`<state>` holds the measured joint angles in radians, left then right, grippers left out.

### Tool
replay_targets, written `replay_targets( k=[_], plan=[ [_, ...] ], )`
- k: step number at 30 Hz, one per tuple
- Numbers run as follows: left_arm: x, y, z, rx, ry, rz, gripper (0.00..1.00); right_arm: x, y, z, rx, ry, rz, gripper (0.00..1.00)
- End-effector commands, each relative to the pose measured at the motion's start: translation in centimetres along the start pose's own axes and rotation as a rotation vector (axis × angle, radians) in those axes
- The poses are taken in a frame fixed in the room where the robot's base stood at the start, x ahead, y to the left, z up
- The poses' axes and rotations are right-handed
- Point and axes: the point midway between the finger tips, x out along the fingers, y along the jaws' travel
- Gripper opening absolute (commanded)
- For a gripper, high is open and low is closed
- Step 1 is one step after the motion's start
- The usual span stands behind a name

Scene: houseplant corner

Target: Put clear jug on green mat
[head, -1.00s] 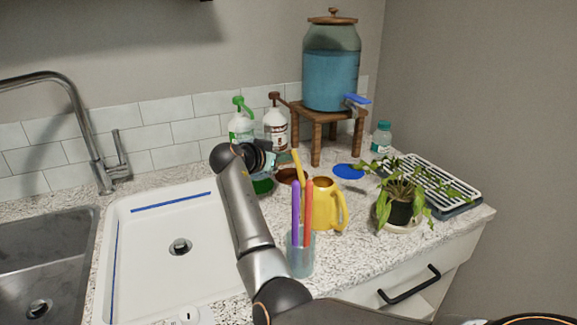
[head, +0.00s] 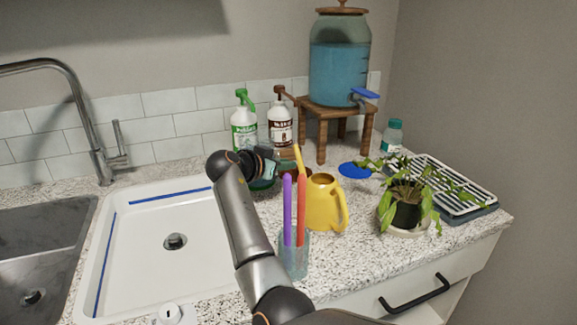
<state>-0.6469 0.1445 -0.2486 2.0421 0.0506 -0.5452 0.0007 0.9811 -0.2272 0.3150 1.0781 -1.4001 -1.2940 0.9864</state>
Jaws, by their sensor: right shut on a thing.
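My right gripper (head: 268,162) is at the back of the counter, partly hidden by its own arm. It is shut on the clear jug (head: 287,160), of which only a faint see-through part shows beside the fingers. The green mat (head: 262,185) shows as a small dark-green strip just below the gripper, mostly hidden by the arm. The jug is over or close to the mat; I cannot tell whether its base touches it. My left gripper is not in view.
A yellow jug (head: 325,203) and a glass of coloured sticks (head: 294,258) stand right of my arm. Behind are two pump bottles (head: 244,130) (head: 280,126) and a dispenser on a wooden stand (head: 338,108). A blue mat (head: 354,170) and potted plant (head: 405,205) lie right; a sink tray (head: 140,262) left.

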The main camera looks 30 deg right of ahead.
Motion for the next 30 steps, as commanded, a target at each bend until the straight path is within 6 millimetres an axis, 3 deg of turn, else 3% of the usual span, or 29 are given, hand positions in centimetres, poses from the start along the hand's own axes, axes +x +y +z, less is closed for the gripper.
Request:
replay_targets(
  k=[9, 10, 18, 30],
  plan=[
    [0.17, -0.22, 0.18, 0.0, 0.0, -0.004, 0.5, 0.06, -0.03, 0.03, 0.004, 0.005, -0.002, 0.0],
    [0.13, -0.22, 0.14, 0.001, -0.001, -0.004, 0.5, 0.1, 0.0, 0.21, 0.0, 0.001, 0.0, 0.17],
    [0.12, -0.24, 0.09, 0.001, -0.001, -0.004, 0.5, 0.09, 0.0, 0.17, 0.0, 0.0, 0.0, 0.44],
    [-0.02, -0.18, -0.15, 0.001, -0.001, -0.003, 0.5, 0.03, 0.05, -0.28, 0.0, 0.001, -0.001, 0.44]
  ],
)
